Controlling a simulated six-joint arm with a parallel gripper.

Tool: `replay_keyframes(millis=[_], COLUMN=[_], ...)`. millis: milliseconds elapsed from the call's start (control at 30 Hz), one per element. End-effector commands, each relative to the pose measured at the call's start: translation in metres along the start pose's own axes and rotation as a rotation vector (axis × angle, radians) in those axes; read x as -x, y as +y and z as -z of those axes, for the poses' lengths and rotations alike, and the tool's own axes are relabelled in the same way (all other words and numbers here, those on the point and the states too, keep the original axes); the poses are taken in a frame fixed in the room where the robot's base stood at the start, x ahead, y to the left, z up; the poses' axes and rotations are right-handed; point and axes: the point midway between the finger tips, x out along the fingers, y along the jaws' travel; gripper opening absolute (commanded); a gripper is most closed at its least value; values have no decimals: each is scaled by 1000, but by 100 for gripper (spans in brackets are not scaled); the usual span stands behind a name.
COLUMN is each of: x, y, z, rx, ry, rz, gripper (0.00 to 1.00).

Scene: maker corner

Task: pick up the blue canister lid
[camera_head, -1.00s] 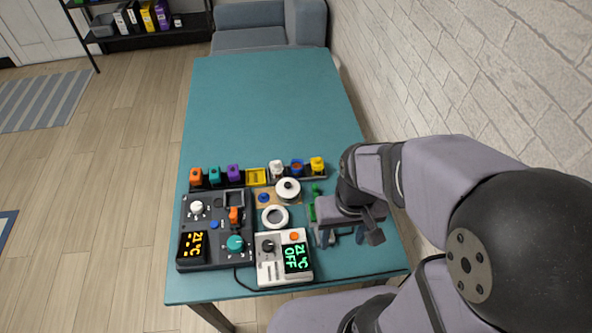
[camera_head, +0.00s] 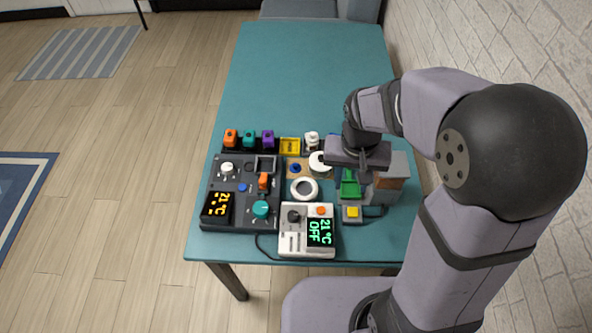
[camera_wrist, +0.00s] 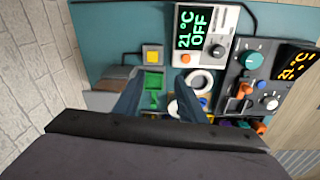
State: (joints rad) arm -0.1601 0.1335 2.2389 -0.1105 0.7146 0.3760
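A small round blue piece (camera_head: 295,168) sits on a tan board beside the white round parts; it may be the canister lid, but it is too small to be sure. In the wrist view a blue spot (camera_wrist: 204,102) shows close to the right finger, partly hidden. My gripper (camera_wrist: 158,78) is open and empty, its two blue-grey fingers apart over the green part (camera_wrist: 153,88). In the head view my gripper is above the right side of the group of things, right of the blue piece, and hides part of the rack behind.
A dark control panel (camera_head: 238,213) and a white control box (camera_head: 293,242) stand at the front. A white ring (camera_head: 303,189) lies between them and my gripper. A yellow button box (camera_head: 352,213) and a grey-orange block (camera_head: 393,170) stand right. The teal table's far part (camera_head: 310,70) is clear.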

Motion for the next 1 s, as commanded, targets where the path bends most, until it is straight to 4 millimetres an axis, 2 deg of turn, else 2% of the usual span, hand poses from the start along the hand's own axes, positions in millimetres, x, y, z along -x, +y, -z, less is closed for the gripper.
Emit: replay_keyframes(millis=[33, 200, 400, 500, 667, 800, 1000], x=[-20, -57, -90, -100, -103, -106, -120], y=[-18, -79, -140, -158, -169, -168, -168], z=[18, 72, 108, 116, 121, 122, 124], rx=[-16, -117, -211, -240, -261, -263, -263], ry=[15, 86, 155, 174, 188, 187, 185], rz=[-8, -19, -7, 1, 7, 6, 5], gripper=[37, 37, 37, 37, 37, 37, 37])
